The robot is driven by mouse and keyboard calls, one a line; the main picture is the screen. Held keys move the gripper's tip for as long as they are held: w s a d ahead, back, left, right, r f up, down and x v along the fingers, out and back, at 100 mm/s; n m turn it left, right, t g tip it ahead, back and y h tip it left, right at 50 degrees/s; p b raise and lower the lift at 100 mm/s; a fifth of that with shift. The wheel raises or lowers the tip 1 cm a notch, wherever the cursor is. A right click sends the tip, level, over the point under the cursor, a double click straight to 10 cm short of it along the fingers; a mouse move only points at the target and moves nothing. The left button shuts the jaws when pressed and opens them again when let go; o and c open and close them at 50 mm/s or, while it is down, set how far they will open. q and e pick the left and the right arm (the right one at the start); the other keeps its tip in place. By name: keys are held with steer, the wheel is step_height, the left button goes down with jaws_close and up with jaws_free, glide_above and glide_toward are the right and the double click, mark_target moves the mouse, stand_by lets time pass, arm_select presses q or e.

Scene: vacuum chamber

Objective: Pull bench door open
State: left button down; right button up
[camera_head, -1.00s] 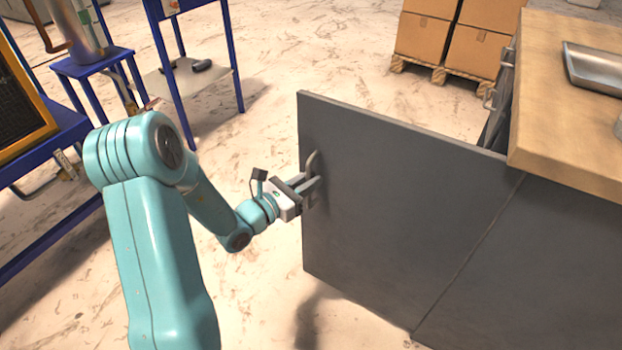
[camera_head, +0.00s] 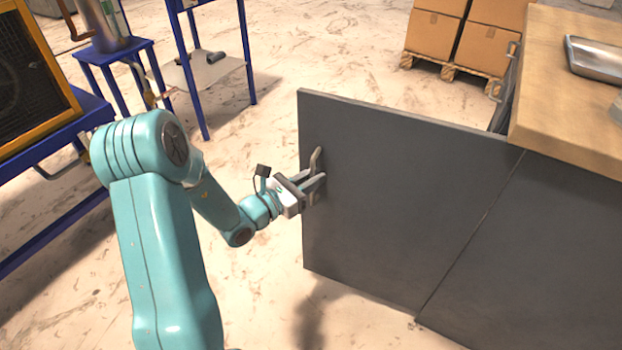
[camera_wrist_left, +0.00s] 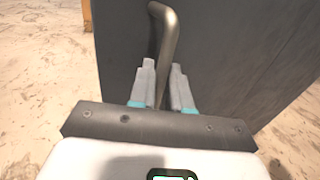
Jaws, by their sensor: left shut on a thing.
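The bench door (camera_head: 400,200) is a dark grey panel that stands swung out from the bench (camera_head: 560,250), hinged on its right side. Its metal handle (camera_head: 316,160) is near the door's free left edge. My left gripper (camera_head: 318,182) comes in from the left and is shut on the handle. In the left wrist view the handle (camera_wrist_left: 166,35) rises between the two fingers of my left gripper (camera_wrist_left: 163,85), with the grey door (camera_wrist_left: 240,60) behind it. My right gripper is not in view.
The bench has a wooden top (camera_head: 570,100) with a metal tray (camera_head: 595,65) on it. Cardboard boxes (camera_head: 455,35) stand on a pallet behind. Blue-framed tables (camera_head: 115,55) stand at the left. The floor between them and the door is clear.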

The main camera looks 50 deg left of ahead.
arm_select(q)
steer(key=shift+d, duration=0.1)
steer(key=c, duration=1.3)
jaws_free()
steer(key=s+p, duration=0.1)
steer(key=s, duration=0.4)
steer(key=s+a+p, duration=0.1)
steer(key=s, duration=0.4)
steer(key=s+p, duration=0.1)
steer(key=s, duration=0.5)
steer(key=shift+s+a, duration=0.1)
steer(key=shift+a, duration=0.05)
